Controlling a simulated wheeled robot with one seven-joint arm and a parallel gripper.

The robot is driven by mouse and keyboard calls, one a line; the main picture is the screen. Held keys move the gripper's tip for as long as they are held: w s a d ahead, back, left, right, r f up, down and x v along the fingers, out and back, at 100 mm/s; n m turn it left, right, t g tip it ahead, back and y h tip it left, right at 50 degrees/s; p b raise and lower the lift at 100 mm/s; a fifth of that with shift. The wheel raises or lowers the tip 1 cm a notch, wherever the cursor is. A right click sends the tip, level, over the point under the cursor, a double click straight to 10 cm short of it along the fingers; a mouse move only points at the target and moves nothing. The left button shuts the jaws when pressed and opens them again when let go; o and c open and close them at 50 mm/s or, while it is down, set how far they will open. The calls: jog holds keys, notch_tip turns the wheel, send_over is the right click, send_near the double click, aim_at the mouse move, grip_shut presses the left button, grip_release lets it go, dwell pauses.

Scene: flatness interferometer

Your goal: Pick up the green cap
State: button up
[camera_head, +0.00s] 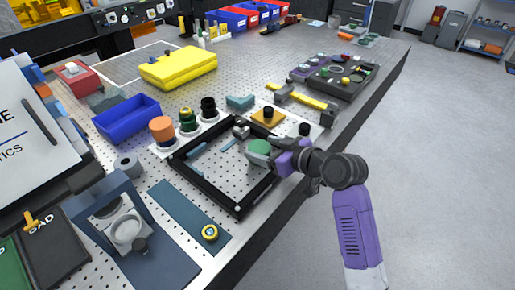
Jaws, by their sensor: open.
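A round green cap (259,146) is at the right side of the black square frame (224,197), right at my gripper (262,154). The arm comes in from the right, and the gripper's grey fingers are at the cap's near side. The gripper is open; its fingers are small here, and I cannot tell whether they touch the cap. Part of the cap's near edge is hidden by the gripper. A dark cylinder with a green band (187,117) stands to the left, behind the frame.
An orange-topped cylinder (162,130) and a black one (208,108) stand beside the banded cylinder. A blue tray (127,119) and a yellow case (178,68) lie further left and back. A yellow-handled tool (303,99) lies behind my arm. The table's right edge is close.

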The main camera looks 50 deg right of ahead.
aim_at(259, 147)
jog(key=x, duration=0.5)
jog(key=shift+p, duration=0.4)
jog(key=c, duration=1.1)
